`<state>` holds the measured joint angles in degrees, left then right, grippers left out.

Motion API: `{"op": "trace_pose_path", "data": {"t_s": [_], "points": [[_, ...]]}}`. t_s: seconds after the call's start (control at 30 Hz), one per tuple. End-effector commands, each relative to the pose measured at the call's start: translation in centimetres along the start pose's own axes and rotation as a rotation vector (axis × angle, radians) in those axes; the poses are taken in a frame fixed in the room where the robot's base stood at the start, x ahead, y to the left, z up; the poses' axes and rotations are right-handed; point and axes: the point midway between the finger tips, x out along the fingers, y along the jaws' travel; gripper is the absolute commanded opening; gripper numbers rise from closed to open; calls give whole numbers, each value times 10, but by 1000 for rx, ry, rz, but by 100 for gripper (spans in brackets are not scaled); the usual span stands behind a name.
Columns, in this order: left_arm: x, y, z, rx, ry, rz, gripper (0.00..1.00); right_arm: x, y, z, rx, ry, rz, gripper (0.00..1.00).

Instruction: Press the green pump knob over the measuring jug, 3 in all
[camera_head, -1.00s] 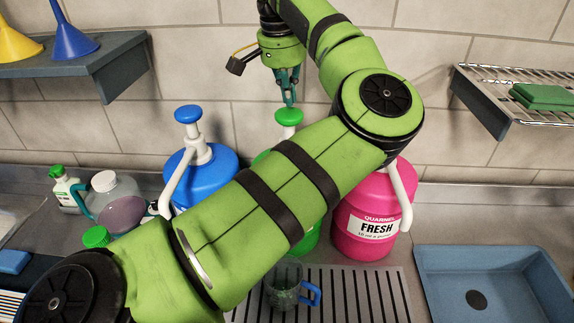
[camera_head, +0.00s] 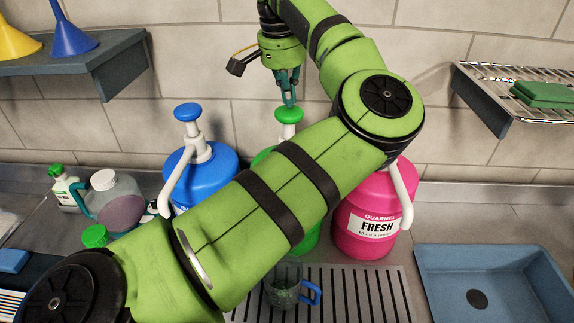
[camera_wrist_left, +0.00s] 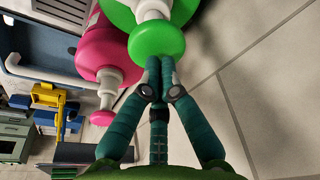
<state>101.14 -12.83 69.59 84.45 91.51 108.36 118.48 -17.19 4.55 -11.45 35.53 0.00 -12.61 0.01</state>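The green pump knob (camera_head: 289,115) sits on a white stem on the green pump bottle (camera_head: 262,158), which is mostly hidden behind my left arm. My left gripper (camera_head: 289,102) points down just above the knob, its fingertips drawn together with nothing between them. In the left wrist view the fingertips (camera_wrist_left: 160,66) meet at the edge of the green knob (camera_wrist_left: 157,40); I cannot tell whether they touch it. The measuring jug (camera_head: 283,288), clear with a blue handle, stands on the drain grate below, partly hidden by my arm. The green pump's spout is hidden. My right gripper is not in view.
A blue pump bottle (camera_head: 212,178) stands to the left and a pink one (camera_head: 366,222) to the right. A blue basin (camera_head: 440,265) is at the right. A shelf with funnels (camera_head: 72,38) and a wire rack (camera_head: 500,72) hang on the wall.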

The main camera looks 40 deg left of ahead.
Motion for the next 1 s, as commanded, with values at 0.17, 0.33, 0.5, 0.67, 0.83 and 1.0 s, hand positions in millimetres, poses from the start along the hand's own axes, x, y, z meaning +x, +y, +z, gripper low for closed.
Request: {"op": "trace_pose_path", "data": {"t_s": [0.17, 0.33, 0.5, 0.67, 0.83, 1.0], "points": [[8, 0, 2, 1, 0, 0, 0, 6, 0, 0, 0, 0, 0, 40], [14, 0, 3, 1, 0, 0, 0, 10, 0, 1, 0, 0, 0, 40], [20, 0, 4, 0, -1, 1, 0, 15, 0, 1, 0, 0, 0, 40], [26, 0, 5, 0, -2, 1, 0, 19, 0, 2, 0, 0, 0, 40], [32, 0, 7, 0, -3, 2, 0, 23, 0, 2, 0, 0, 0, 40], [38, 0, 8, -1, -4, 2, 0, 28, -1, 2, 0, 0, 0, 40]]}}
